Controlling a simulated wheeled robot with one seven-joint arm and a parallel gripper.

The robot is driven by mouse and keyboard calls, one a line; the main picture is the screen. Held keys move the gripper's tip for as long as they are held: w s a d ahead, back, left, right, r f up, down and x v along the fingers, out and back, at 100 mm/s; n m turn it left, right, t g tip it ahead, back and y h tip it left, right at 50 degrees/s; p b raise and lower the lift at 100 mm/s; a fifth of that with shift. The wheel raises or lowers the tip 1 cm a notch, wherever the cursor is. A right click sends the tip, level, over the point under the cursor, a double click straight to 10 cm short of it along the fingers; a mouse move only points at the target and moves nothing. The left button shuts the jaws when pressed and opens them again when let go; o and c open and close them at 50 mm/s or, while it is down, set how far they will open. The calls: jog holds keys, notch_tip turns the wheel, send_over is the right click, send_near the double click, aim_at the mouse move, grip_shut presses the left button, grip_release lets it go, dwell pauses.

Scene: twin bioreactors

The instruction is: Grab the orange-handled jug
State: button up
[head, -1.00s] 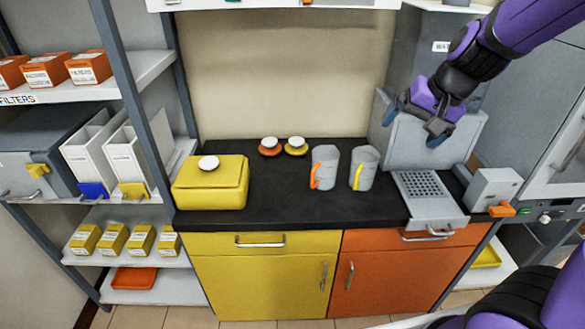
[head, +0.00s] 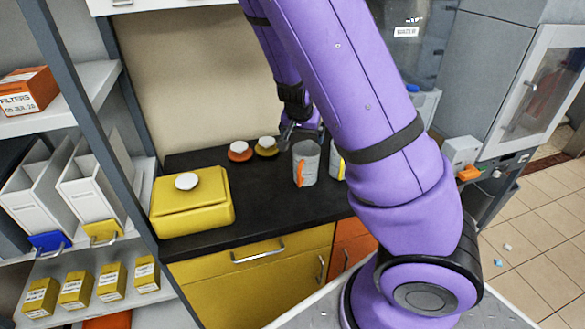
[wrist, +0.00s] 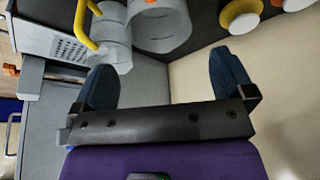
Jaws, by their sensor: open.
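The orange-handled jug (head: 309,163) is grey and stands upright on the black counter, its orange handle facing left and toward the front. In the wrist view the same jug (wrist: 162,30) is at the top, beyond the fingertips, with a bit of orange handle at the picture's edge. The yellow-handled jug (head: 336,163) is right of it, mostly hidden by my arm; its yellow handle and body (wrist: 114,48) show in the wrist view. My gripper (wrist: 162,64) is open and empty. In the head view it is behind and above the jugs, partly hidden.
A yellow box (head: 192,210) with a white knob stands left on the counter (head: 255,215). Two small white-topped pieces, one orange (head: 240,152) and one yellow (head: 266,148), sit left of the jugs. A shelf post (head: 90,120) rises at the left.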

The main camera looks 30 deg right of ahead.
send_near(306, 154)
jog(key=shift+s+a+f, duration=0.55)
jog(key=shift+s+f, duration=0.1)
jog(key=shift+s, duration=0.3)
jog(key=shift+s+x, duration=0.1)
jog(key=shift+x, duration=1.2)
jog(key=shift+s+x, duration=0.15)
jog(key=shift+x, duration=1.15)
jog(key=shift+a+f, duration=0.1)
jog(key=c, duration=0.6)
jog(key=shift+c, duration=0.2)
